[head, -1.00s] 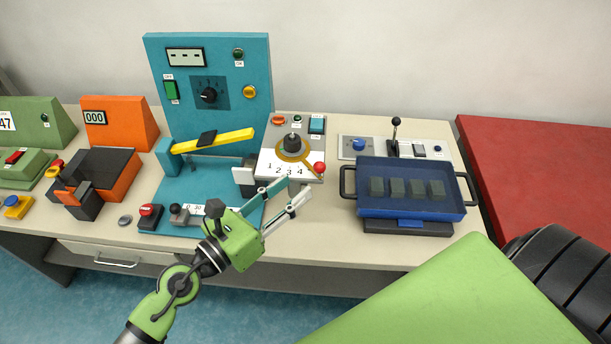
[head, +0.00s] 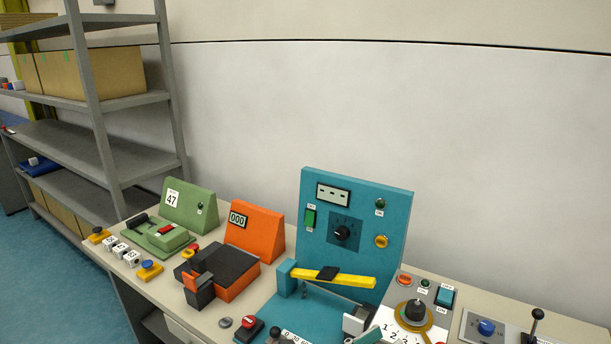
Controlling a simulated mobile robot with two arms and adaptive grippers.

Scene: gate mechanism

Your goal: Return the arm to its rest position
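The teal gate mechanism (head: 350,220) stands on the bench in the lower middle of the head view. Its yellow gate arm (head: 347,279) lies nearly level across the front, from a teal post at its left, with a dark piece on its middle. The upright panel holds a display, a green switch, a black dial (head: 342,233) and a yellow button. Neither of my grippers is in view.
An orange device (head: 255,231) and a green device (head: 188,207) stand to the left. A grey control box (head: 418,308) with a numbered dial is at the right, then a panel with a black lever (head: 535,325). A shelf rack (head: 100,110) stands at the back left.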

